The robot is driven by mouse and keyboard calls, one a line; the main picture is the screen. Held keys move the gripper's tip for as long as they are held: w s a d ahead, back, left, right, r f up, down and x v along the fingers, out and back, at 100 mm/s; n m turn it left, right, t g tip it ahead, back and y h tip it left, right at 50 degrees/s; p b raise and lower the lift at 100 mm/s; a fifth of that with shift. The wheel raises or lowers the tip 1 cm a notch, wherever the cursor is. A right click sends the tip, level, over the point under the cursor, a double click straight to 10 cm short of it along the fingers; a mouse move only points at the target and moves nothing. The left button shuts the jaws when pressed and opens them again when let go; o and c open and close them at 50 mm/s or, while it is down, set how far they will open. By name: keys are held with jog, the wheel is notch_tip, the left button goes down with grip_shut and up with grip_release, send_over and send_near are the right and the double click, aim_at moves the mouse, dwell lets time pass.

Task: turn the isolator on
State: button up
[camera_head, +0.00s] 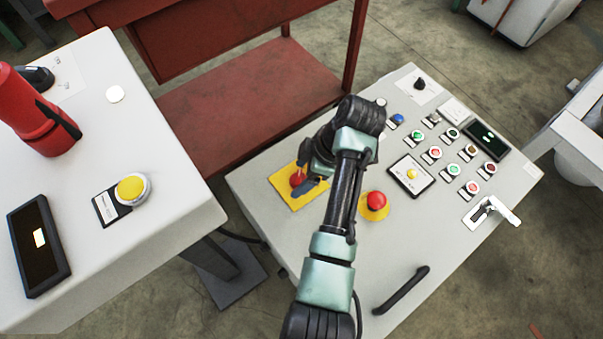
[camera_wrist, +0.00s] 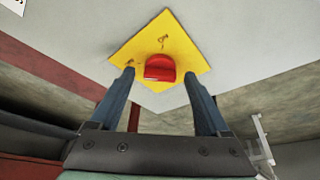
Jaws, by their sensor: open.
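The isolator is a red rotary knob (camera_head: 298,179) on a square yellow plate (camera_head: 283,188) at the left corner of the grey control panel (camera_head: 255,180). In the wrist view the red knob (camera_wrist: 160,68) sits in the middle of the yellow plate (camera_wrist: 185,50), with small dark markings on it. My gripper (camera_head: 308,184) is at the knob and partly covers the plate in the head view. In the wrist view my gripper (camera_wrist: 159,76) is open, with one finger on each side of the knob and visible gaps. I cannot tell how deep the fingertips reach around it.
A red emergency button (camera_head: 376,200) on a yellow disc lies right of my arm. Several buttons and a silver key-like handle (camera_head: 492,210) are further right. A black bar handle (camera_head: 402,290) is in front. A red bench (camera_head: 240,105) stands behind.

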grip_shut()
dwell(0.4)
